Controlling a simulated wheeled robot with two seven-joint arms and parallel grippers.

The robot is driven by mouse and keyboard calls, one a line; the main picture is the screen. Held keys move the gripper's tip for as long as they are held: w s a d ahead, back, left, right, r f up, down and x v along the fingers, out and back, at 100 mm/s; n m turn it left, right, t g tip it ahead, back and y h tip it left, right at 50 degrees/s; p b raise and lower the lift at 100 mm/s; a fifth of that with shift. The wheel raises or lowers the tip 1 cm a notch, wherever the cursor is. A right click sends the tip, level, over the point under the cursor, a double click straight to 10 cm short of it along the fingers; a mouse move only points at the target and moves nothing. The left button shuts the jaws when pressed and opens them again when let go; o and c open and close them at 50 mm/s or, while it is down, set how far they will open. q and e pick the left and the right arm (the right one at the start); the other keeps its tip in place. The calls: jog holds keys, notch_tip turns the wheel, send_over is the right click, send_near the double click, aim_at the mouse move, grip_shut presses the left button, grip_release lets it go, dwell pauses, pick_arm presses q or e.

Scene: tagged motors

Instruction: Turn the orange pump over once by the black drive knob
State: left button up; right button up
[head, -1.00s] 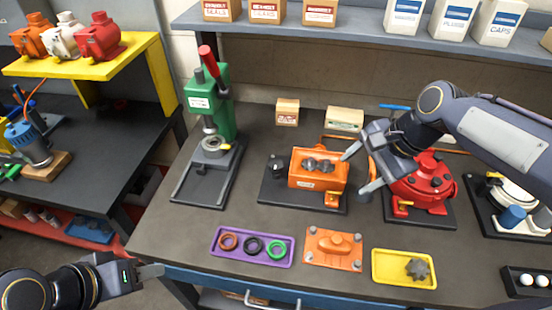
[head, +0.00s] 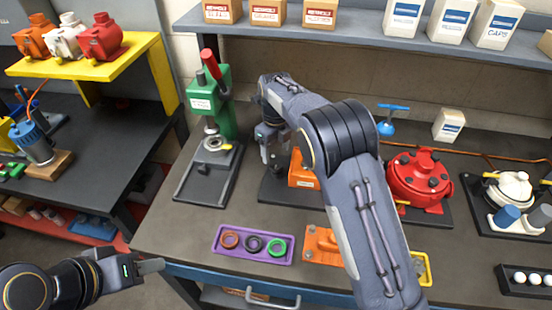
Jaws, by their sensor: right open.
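The orange pump (head: 301,172) sits on its dark base plate (head: 270,189) in the middle of the bench. My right arm covers most of it in the head view. My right gripper (head: 272,158) is open and points down at the pump's left end, where the black drive knob is. The knob is hidden or too dark to tell from the gripper, so I cannot tell whether the fingers are around it or touching it. My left gripper (head: 152,266) is low at the left, in front of the bench and far from the pump. Its finger opening cannot be made out.
A green press (head: 207,95) stands left of the pump and a red pump (head: 419,178) stands right. In front lie a purple tray (head: 217,245) with rings, an orange cover (head: 318,240) and a yellow tray (head: 424,270), the last two partly behind my arm.

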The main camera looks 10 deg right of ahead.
aim_at(276, 164)
jog(key=shift+f+p, duration=0.5)
jog(key=shift+f, duration=1.9)
jog(key=shift+c, duration=0.2)
jog(key=c, duration=0.9)
